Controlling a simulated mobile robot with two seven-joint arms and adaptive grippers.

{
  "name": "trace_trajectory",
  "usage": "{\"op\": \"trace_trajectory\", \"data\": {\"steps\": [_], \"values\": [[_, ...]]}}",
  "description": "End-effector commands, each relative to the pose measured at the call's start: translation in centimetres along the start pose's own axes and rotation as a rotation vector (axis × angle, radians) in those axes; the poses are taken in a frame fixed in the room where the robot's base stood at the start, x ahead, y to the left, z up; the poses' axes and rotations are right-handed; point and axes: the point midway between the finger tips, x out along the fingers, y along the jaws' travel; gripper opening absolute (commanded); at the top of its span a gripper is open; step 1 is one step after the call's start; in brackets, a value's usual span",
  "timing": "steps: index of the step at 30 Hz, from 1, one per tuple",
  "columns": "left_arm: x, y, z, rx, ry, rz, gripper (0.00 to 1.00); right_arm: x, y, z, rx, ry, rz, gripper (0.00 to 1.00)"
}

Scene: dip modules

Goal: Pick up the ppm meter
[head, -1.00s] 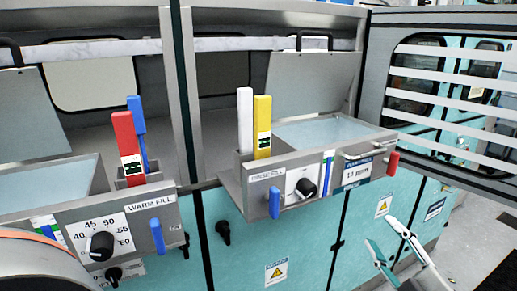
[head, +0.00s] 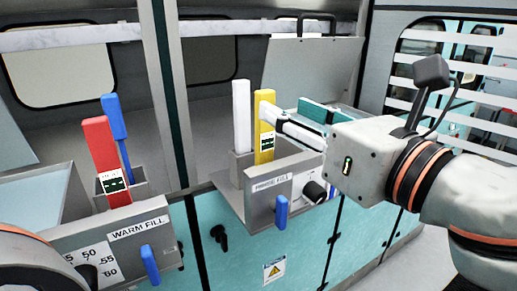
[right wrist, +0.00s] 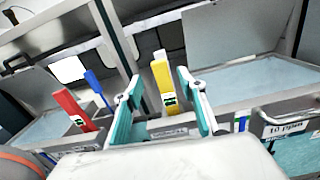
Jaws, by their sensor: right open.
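The likely ppm meter is the yellow stick-shaped meter (head: 265,139) with a small dark display, upright in the holder on the rinse fill tank; no label on it is readable as ppm. It also shows in the right wrist view (right wrist: 161,78), between and beyond the fingers. My right gripper (head: 285,108) is open and empty, its fingers close to the yellow meter from the right. In the right wrist view my right gripper (right wrist: 160,95) has its teal-padded fingers spread on either side of the meter. My left gripper is not in view.
A white stick (head: 241,115) stands close beside the yellow meter. A red meter (head: 101,150) and blue stick (head: 115,125) stand by the warm fill tank on the left. The rinse tank's raised lid (head: 310,70) is behind my right gripper. A blue handle (head: 282,211) sticks out in front.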

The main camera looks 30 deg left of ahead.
Motion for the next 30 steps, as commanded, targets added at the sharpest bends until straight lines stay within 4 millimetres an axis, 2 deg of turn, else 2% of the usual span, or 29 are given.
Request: {"op": "trace_trajectory", "data": {"steps": [5, 14, 23, 30], "values": [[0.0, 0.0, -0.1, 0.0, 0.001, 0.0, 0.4, 0.2, 0.2, 0.3, -0.077, 0.008, -0.009, 0.4], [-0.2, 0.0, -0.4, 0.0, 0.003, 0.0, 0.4, 3.2, 0.2, 0.2, -0.076, 0.008, -0.008, 0.4], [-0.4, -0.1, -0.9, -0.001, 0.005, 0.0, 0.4, 7.1, 0.0, 0.0, -0.076, 0.007, -0.009, 0.4], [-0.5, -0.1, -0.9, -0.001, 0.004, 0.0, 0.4, 7.6, 0.0, -0.1, -0.076, 0.007, -0.007, 0.4]]}}
